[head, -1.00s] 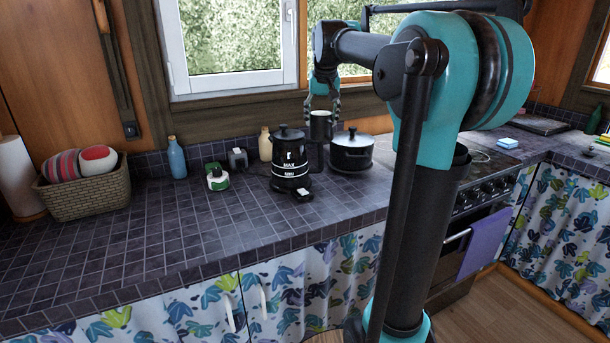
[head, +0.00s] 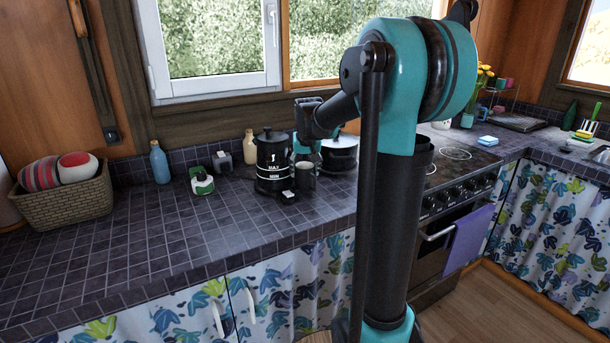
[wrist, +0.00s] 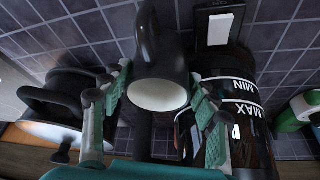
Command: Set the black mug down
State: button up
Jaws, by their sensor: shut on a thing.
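The black mug (head: 305,174) has a pale inside and is low at the counter, just right of the black kettle (head: 272,165). In the wrist view the mug (wrist: 160,62) sits between the two fingers of my gripper (wrist: 158,105), its opening towards the camera. My gripper (head: 306,152) is shut on the mug; in the head view the fingers are small and partly lost against the pot and mug. I cannot tell whether the mug's base touches the tiles.
A dark lidded pot (head: 341,155) stands close on the right, partly behind my arm. The kettle is close on the left. A green-and-white item (head: 202,183), blue bottle (head: 160,164) and basket (head: 65,205) stand further left. The tiled counter in front (head: 220,225) is clear.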

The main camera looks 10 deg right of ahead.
jog(key=shift+f, duration=0.85)
jog(key=shift+f, duration=0.1)
jog(key=o, duration=1)
jog(key=shift+o, duration=0.2)
